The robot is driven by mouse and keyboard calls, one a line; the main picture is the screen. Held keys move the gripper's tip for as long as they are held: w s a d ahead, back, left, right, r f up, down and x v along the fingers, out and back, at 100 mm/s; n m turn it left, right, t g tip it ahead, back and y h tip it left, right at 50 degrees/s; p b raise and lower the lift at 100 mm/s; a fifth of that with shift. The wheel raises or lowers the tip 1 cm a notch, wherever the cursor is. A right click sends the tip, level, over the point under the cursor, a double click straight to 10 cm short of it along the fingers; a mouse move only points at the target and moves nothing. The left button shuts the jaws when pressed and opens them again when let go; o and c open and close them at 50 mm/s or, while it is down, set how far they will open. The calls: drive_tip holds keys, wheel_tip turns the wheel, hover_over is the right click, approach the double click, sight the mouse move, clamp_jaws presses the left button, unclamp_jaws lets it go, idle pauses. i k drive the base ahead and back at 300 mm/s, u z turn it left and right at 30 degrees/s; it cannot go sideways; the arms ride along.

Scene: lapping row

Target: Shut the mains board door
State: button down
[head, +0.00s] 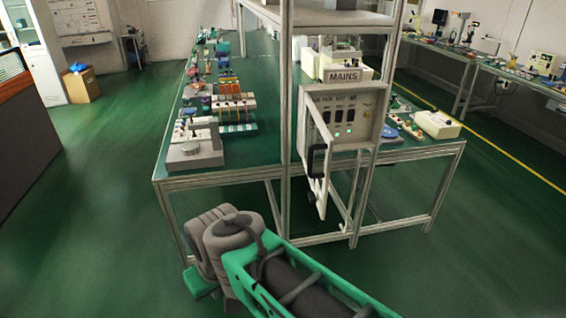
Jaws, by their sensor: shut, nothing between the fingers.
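The mains board (368,121) is a pale box under a "MAINS" sign, fixed to the metal frame at the near end of the long bench. Its face shows dark switches and small green lights. Its door (322,182) stands open on the left side of the box, swung out towards me and seen at a steep angle. A black handle (317,160) is on the door. My green and grey arm crosses the bottom of the view, in front of and below the door. I cannot make out my gripper's fingers.
The long green bench (258,150) holds several devices on its left side. A white device (436,124) stands on its right end. Metal posts (286,90) rise beside the door. Green floor (110,200) is clear to the left and in front.

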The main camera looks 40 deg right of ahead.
sight(307, 131)
drive_tip(key=u, duration=0.1)
drive_tip(key=i, duration=1.3)
drive_tip(key=z, duration=0.7)
